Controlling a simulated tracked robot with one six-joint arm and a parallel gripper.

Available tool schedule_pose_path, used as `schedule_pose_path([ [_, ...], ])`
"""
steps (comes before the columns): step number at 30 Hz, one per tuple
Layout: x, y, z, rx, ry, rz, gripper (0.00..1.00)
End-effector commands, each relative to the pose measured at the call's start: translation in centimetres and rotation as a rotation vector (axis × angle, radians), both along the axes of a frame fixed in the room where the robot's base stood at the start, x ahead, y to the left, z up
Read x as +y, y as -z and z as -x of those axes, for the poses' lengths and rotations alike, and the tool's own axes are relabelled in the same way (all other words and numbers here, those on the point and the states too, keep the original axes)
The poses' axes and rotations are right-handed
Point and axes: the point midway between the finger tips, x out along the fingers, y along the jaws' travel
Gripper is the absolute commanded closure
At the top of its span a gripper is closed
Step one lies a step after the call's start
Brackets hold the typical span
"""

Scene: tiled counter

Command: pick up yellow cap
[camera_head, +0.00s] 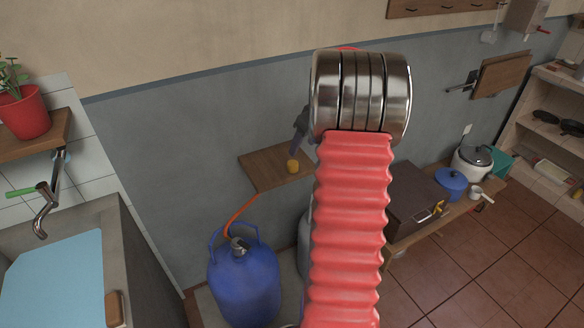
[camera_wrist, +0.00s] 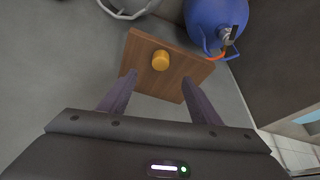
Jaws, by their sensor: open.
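The yellow cap (camera_head: 293,166) stands on a small wooden wall shelf (camera_head: 262,174). In the wrist view the cap (camera_wrist: 160,60) sits on the shelf board (camera_wrist: 185,66), ahead of my fingertips and roughly between their lines. My gripper (camera_wrist: 161,88) is open, with its two dark fingers spread apart and nothing between them. In the head view my gripper (camera_head: 301,130) shows only in part, above and close to the cap, and my red arm hides the right end of the shelf.
A blue gas bottle (camera_head: 245,285) with an orange hose (camera_head: 240,215) stands below the shelf. A grey wall (camera_head: 190,130) is behind it. A low table to the right holds a dark box oven (camera_head: 415,195) and a blue pot (camera_head: 451,182). The shelf holds only the cap in view.

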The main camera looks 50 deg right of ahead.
Motion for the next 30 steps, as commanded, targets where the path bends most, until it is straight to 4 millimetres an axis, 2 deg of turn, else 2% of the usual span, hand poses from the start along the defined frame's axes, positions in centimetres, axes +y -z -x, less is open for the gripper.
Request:
schedule_pose_path([
  [6, 0.0, 3.3, -1.3, 0.003, -0.003, -0.002, 0.42],
  [10, 0.0, 4.7, -2.0, 0.002, -0.003, -0.001, 0.42],
  [24, 0.0, 5.4, -2.3, 0.0, -0.002, 0.001, 0.42],
  [30, 0.1, 7.3, -3.1, 0.002, -0.003, -0.002, 0.42],
])
